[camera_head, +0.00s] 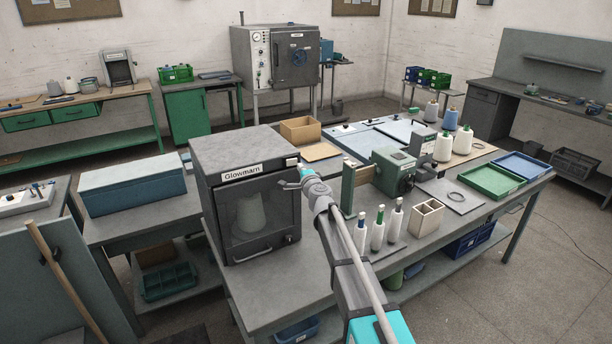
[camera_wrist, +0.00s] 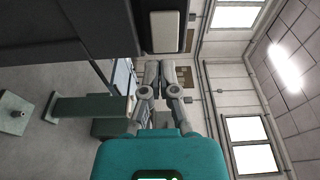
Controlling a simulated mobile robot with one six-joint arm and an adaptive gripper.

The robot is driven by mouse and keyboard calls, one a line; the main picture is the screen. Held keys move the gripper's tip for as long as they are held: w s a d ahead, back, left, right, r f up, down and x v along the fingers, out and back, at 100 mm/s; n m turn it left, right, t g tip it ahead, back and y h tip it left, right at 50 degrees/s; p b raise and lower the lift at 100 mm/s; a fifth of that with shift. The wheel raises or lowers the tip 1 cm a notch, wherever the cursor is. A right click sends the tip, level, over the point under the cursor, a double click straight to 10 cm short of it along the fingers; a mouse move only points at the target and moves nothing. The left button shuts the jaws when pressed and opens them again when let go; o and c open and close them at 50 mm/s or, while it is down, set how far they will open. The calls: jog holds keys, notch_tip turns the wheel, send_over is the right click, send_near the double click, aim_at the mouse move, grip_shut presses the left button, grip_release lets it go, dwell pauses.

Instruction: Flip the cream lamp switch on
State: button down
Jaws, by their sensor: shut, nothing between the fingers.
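The grey Glowmarn cabinet (camera_head: 245,155) stands on the near table, with a pale cone behind its dark window (camera_head: 262,210). The cream switch (camera_head: 291,162) is a small pale patch at the upper right of its front. In the wrist view the switch (camera_wrist: 167,32) is a pale rectangle in a dark frame at the top. My gripper (camera_head: 290,184) is shut and empty in front of the cabinet, just below the switch in the head view. In the wrist view my gripper (camera_wrist: 160,66) points towards the switch's lower edge. I cannot tell whether they touch.
Green (camera_head: 493,181) and blue trays lie at the table's right end. Bare tabletop (camera_head: 270,280) lies before the cabinet.

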jog(key=shift+x, duration=1)
